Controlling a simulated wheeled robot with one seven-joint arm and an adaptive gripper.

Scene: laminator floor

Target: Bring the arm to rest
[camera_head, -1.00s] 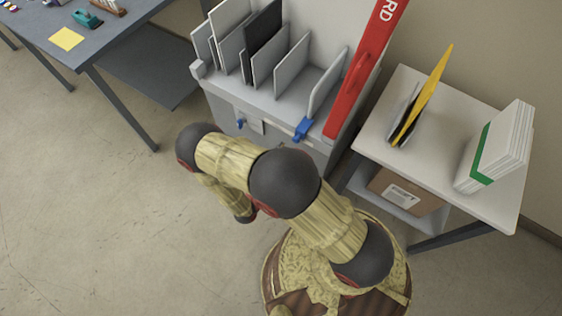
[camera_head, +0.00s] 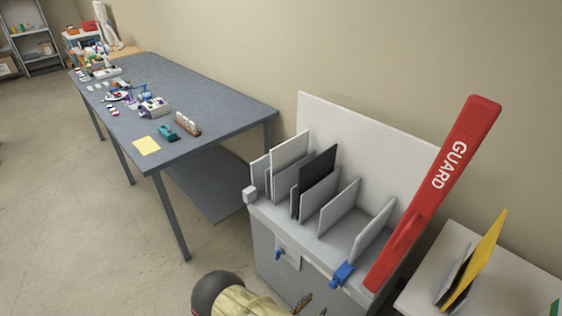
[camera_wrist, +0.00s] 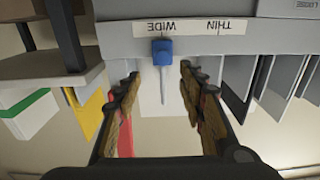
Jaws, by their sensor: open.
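My gripper (camera_wrist: 160,82) is open and empty in the wrist view, its two fingers spread either side of a blue-knobbed lever (camera_wrist: 162,52). The lever is on the front of the grey machine, below a label strip (camera_wrist: 190,27) reading WIDE and THIN upside down. I cannot tell whether the fingers touch anything, but a gap shows on both sides of the lever. In the head view, part of my arm (camera_head: 240,300) shows at the bottom edge, in front of the machine (camera_head: 270,262). What seem to be fingertips show beside it; the rest is cut off.
The machine holds several upright panels (camera_head: 318,180) and a red GUARD bar (camera_head: 440,180) leans at its right. A white side table (camera_head: 420,290) with a yellow folder (camera_head: 478,260) stands right. A long grey table (camera_head: 215,105) with small items is left. Floor at left is clear.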

